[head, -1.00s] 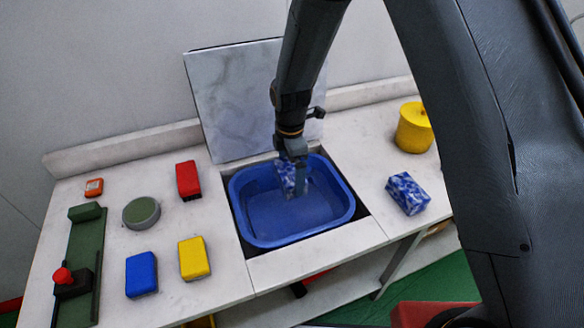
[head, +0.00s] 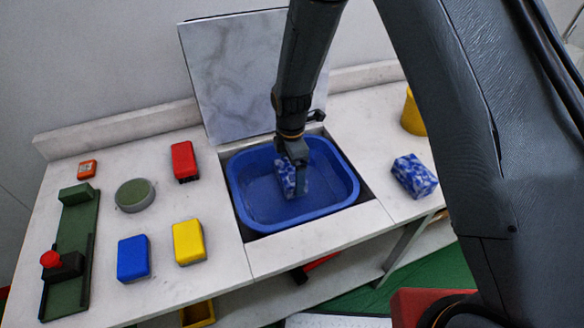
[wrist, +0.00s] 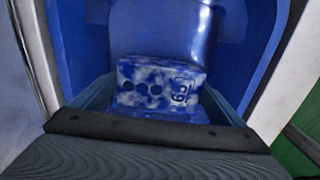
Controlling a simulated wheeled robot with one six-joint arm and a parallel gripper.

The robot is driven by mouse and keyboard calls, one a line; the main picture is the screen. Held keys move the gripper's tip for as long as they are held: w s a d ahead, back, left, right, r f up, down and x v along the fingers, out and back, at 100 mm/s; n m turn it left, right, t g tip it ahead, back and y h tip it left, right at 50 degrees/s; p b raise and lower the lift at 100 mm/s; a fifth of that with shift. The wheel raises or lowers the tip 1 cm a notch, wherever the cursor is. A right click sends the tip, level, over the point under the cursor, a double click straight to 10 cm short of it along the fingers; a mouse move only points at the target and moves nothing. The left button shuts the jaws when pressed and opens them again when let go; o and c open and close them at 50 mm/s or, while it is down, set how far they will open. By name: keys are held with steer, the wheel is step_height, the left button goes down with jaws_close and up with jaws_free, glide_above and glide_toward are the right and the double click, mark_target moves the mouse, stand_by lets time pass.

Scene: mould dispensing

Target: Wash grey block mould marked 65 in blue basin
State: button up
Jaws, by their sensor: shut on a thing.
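My gripper (head: 297,178) reaches down into the blue basin (head: 345,205) and is shut on a block mould (head: 286,179). The mould is mottled blue and white here, not plain grey. In the wrist view, the held mould (wrist: 140,85) sits between the fingers, with dark round spots and a sideways dark number on its near face; the number looks like 65. The basin's blue wall (wrist: 75,40) surrounds it. I cannot tell whether the mould touches the basin floor or any water.
A similar mottled block (head: 414,176) lies right of the basin, near a yellow pot (head: 412,115). A marble-patterned panel (head: 235,75) stands behind the basin. Left are red (head: 185,161), yellow (head: 189,242) and blue (head: 134,258) blocks, a round green-topped piece (head: 134,195) and a green fixture (head: 70,245).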

mark_target(291, 170)
steer(key=shift+f+b, duration=2.25)
steer(key=shift+f, duration=1.85)
steer(key=shift+r+p, duration=4.5)
steer(key=shift+r, duration=3.5)
